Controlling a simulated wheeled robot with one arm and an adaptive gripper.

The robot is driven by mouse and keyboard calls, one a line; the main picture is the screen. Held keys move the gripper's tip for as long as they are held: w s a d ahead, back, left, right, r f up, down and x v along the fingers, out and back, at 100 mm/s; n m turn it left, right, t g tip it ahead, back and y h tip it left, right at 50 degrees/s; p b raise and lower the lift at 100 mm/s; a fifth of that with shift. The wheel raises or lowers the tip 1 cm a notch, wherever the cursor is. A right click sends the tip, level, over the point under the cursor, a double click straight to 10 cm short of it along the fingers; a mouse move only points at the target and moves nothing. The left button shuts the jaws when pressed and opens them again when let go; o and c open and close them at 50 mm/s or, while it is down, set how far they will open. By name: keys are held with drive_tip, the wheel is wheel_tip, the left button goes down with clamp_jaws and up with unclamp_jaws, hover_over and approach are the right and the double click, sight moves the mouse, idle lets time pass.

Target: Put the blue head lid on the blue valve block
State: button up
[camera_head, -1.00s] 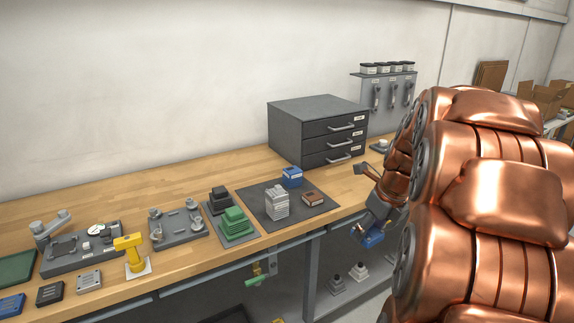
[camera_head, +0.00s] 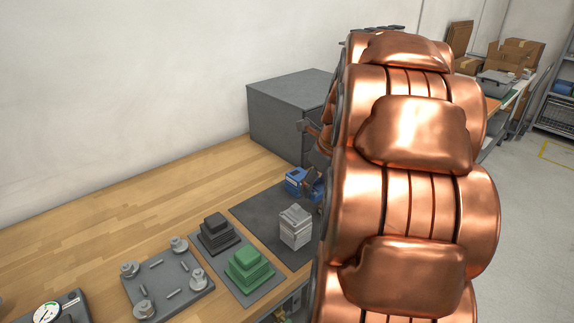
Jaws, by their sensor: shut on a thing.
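The blue valve block (camera_head: 293,178) stands on the dark grey mat, just left of my arm. My gripper (camera_head: 311,187) is at its right side, partly hidden behind my copper arm. It is shut on the blue head lid (camera_head: 317,190), of which only a small part shows. The lid is close to the block's right side in the picture. I cannot tell whether the two touch or whether the lid is above the block.
A light grey stacked block (camera_head: 295,227) stands on the dark mat (camera_head: 262,213) in front of the blue block. Black (camera_head: 216,233) and green (camera_head: 249,264) stepped blocks stand to the left. A grey drawer cabinet (camera_head: 285,115) stands behind. The bench's back left is clear.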

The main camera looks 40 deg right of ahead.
drive_tip(key=p, duration=0.3)
hover_over(297, 172)
drive_tip(key=s, duration=0.2)
drive_tip(key=shift+w+a+f, duration=0.15)
drive_tip(key=shift+a+f, duration=0.1)
drive_tip(key=shift+f, duration=0.45)
drive_tip(key=shift+w, duration=0.1)
drive_tip(key=shift+w+d+f, duration=0.1)
drive_tip(key=shift+w+d, duration=0.05)
drive_tip(key=shift+f+p, duration=0.5)
drive_tip(key=shift+f, duration=1.2)
drive_tip(key=shift+f, duration=0.15)
drive_tip(key=o, duration=1.3)
drive_tip(key=shift+c, duration=0.2)
drive_tip(key=b+v, duration=0.1)
drive_tip(key=v, duration=1.1)
drive_tip(key=shift+b, duration=0.4)
